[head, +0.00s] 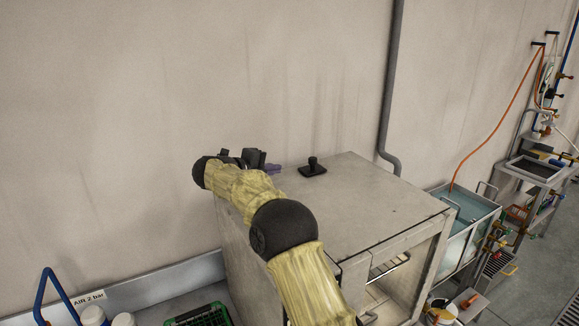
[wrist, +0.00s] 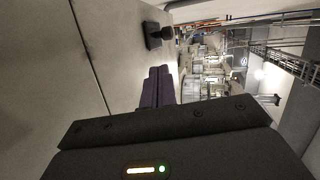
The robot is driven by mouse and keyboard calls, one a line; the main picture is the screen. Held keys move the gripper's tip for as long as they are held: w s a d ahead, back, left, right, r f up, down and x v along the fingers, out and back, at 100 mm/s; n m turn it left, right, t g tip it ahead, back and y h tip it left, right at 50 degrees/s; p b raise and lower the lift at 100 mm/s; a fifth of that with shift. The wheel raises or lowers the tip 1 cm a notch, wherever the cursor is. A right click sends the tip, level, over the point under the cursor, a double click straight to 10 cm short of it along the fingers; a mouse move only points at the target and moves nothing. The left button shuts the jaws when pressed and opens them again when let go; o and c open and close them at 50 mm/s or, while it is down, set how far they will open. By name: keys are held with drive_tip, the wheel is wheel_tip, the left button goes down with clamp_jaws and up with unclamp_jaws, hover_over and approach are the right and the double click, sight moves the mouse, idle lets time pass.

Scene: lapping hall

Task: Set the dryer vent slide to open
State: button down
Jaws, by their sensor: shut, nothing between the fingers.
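The dryer is a pale metal cabinet (head: 360,195) against the wall, with an open front. On its top, near the back, is the vent slide, a flat black plate with an upright black knob (head: 313,167). The knob and plate also show in the wrist view (wrist: 156,34), beyond my fingertips. My gripper (head: 273,168) has purple fingers and is to the left of the knob, apart from it. In the wrist view the fingers (wrist: 157,86) are together with nothing between them. I cannot read any open or closed marking for the slide.
A grey pipe (head: 387,120) runs down the wall behind the dryer. A water tank (head: 465,215) stands to the right. A green crate (head: 203,316) and white-capped bottles (head: 93,316) are at lower left. The dryer top right of the knob is clear.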

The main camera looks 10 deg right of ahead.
sight(310, 163)
drive_tip(key=p+x, duration=0.2)
drive_tip(key=x, duration=0.2)
drive_tip(key=p+x, duration=0.3)
drive_tip(key=x, duration=0.1)
drive_tip(key=r+p+x, duration=0.1)
drive_tip(key=p+x, duration=0.1)
drive_tip(key=x, duration=0.3)
drive_tip(key=shift+w+a+p, duration=0.1)
drive_tip(key=shift+w+p, duration=0.2)
drive_tip(key=shift+w, duration=0.05)
drive_tip(key=shift+w+f, duration=0.1)
drive_tip(key=shift+w, duration=0.05)
drive_tip(key=shift+d, duration=0.2)
